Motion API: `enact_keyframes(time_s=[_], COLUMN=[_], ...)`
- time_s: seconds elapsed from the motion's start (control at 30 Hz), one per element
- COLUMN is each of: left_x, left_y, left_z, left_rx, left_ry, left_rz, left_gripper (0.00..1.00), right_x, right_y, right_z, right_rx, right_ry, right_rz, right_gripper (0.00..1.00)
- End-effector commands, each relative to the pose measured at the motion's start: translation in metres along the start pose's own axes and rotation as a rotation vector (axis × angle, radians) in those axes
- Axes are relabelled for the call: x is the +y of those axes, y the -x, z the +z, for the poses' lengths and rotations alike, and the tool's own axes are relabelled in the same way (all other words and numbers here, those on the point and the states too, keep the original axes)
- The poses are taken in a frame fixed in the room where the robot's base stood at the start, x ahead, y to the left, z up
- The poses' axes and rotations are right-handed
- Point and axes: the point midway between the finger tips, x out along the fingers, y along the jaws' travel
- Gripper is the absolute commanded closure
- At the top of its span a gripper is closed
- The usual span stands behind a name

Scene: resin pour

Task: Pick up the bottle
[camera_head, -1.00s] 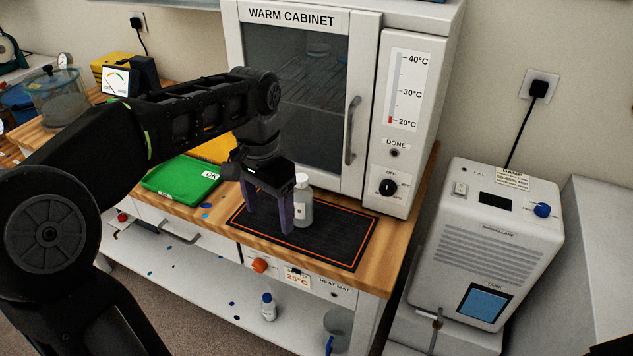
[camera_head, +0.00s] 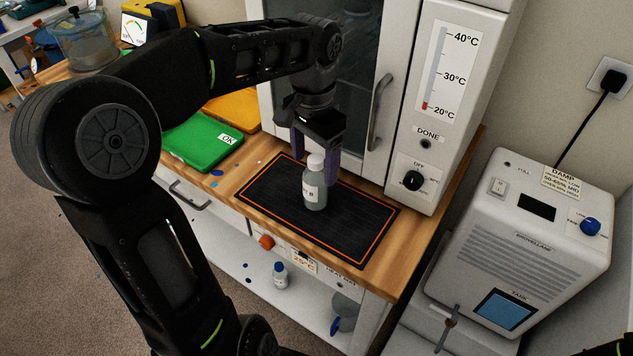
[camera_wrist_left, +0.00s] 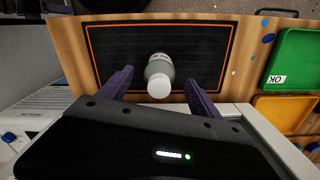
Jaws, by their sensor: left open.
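A grey bottle with a white cap (camera_head: 315,184) stands upright on the black heat mat (camera_head: 275,205) with an orange border, in front of the warm cabinet. In the left wrist view the bottle (camera_wrist_left: 159,75) shows ahead of my fingers, its cap towards the camera. My left gripper (camera_head: 315,165) is open, its purple fingers pointing down close behind the bottle. In the left wrist view the fingers (camera_wrist_left: 158,85) are spread to either side, with the bottle in line with the gap. I cannot tell whether either finger touches it.
The warm cabinet (camera_head: 372,140) rises directly behind the mat. A green tray (camera_head: 200,142) and an orange tray (camera_head: 233,110) lie left of it. A second small bottle (camera_head: 280,275) stands on the shelf below. A damp unit (camera_head: 525,225) stands at right.

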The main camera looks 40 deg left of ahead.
Motion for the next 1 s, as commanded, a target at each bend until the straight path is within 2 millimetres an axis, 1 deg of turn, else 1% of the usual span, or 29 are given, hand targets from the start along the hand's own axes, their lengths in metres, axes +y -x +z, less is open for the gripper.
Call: enact_keyframes(time_s=[0.1,0.37,0.47,0.57,0.7,0.8,1.0], left_x=[0.000,0.000,0.000,0.000,0.001,0.000,0.000], left_y=[-0.009,-0.009,-0.013,-0.025,-0.047,-0.057,-0.061], left_z=[0.000,0.000,0.000,-0.001,-0.002,-0.003,-0.003], left_rx=[-0.001,0.000,-0.002,-0.004,-0.005,-0.003,0.001], left_ry=[0.001,0.001,0.001,0.000,0.000,0.001,0.001], left_rz=[0.001,0.000,0.001,0.002,0.003,0.001,0.000], left_gripper=[0.26,0.26,0.26,0.26,0.26,0.26,0.26], right_x=[0.000,0.000,-0.001,-0.002,-0.003,-0.003,-0.003], right_y=[0.000,0.000,0.002,0.005,0.008,0.008,0.008], right_z=[0.000,0.000,0.000,0.000,0.000,0.000,0.000], right_rx=[0.000,0.000,0.000,0.000,0.000,-0.001,-0.001], right_ry=[0.000,0.000,0.000,0.000,0.000,0.000,-0.001], right_rz=[0.000,0.000,0.000,0.000,0.000,0.001,0.001], right_gripper=[0.64,0.64,0.64,0.64,0.64,0.64,0.64])
